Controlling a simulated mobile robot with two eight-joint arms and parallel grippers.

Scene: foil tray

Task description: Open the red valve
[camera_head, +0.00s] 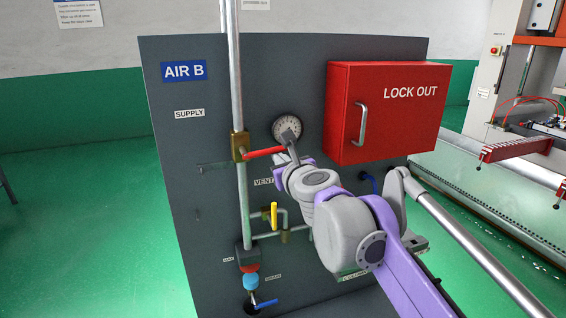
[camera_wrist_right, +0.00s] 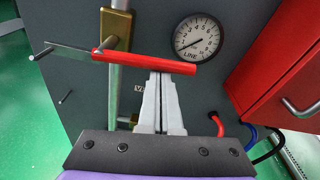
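The red valve handle (camera_head: 264,152) sticks out to the right from a brass valve body (camera_head: 240,146) on the vertical pipe, roughly crosswise to it. In the right wrist view the red handle (camera_wrist_right: 150,62) runs across the picture, with the brass body (camera_wrist_right: 117,27) behind its left part. My right gripper (camera_wrist_right: 162,78) has its two fingers together, tips at the lower side of the handle near its free end. The handle covers the very tips, so contact is hard to tell. In the head view the right gripper (camera_head: 284,154) is partly hidden by my wrist. My left gripper is out of view.
A pressure gauge (camera_head: 287,128) sits just behind my right gripper. A red LOCK OUT box (camera_head: 385,110) juts out to the right. A yellow handle (camera_head: 274,216) and a blue handle (camera_head: 265,304) are lower on the grey panel (camera_head: 200,150). The panel's left part is mostly free.

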